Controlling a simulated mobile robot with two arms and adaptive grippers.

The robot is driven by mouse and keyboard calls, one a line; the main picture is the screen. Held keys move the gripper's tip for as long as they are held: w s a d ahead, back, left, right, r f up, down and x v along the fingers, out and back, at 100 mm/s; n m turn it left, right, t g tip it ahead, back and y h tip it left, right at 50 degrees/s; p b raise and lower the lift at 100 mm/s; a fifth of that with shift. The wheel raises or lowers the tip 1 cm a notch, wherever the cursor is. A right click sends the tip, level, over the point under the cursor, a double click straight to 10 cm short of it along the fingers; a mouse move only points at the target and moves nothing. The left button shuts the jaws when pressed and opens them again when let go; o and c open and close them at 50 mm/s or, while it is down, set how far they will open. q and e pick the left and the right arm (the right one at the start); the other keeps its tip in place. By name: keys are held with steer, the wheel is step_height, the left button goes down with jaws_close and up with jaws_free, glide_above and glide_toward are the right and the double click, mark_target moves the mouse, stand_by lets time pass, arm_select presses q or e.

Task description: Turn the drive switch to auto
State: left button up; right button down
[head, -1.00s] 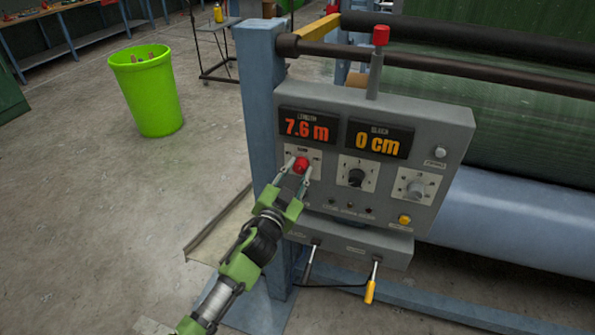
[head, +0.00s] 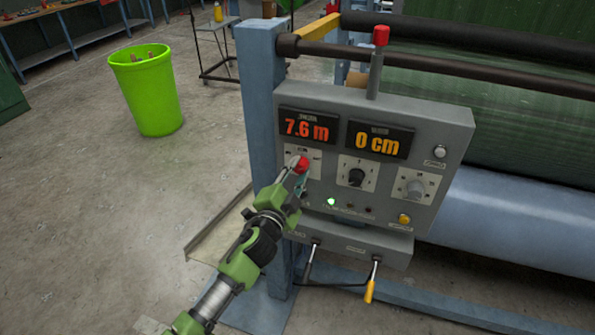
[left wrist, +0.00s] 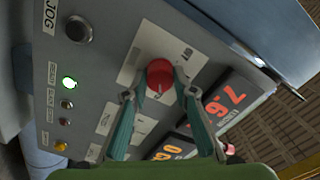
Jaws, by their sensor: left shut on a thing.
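The drive switch appears to be the red knob (head: 301,163) at the left of the grey control panel (head: 437,186), below the orange length display. My left gripper (head: 298,173) is shut on this knob, with its fingers turned and partly covering the label plate. In the left wrist view, the red knob (left wrist: 159,77) sits between the two fingertips (left wrist: 155,84). The plate's lettering is too small or too covered to read which position the knob points to. A green lamp (head: 331,202) is lit below; it also shows in the left wrist view (left wrist: 69,84). My right gripper is not in view.
A black knob (head: 356,177) and a grey knob (head: 414,188) are right of the red one. A yellow-handled lever (head: 371,284) hangs below the panel. A blue post (head: 261,115) stands close at the left. A green bin (head: 146,95) stands on open floor.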

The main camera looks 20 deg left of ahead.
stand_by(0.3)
arm_select(q)
steer(key=o, duration=1.1)
steer(key=shift+s, duration=0.1)
steer(key=s, duration=1.1)
steer(key=shift+s+a, duration=0.2)
steer(key=shift+s, duration=0.2)
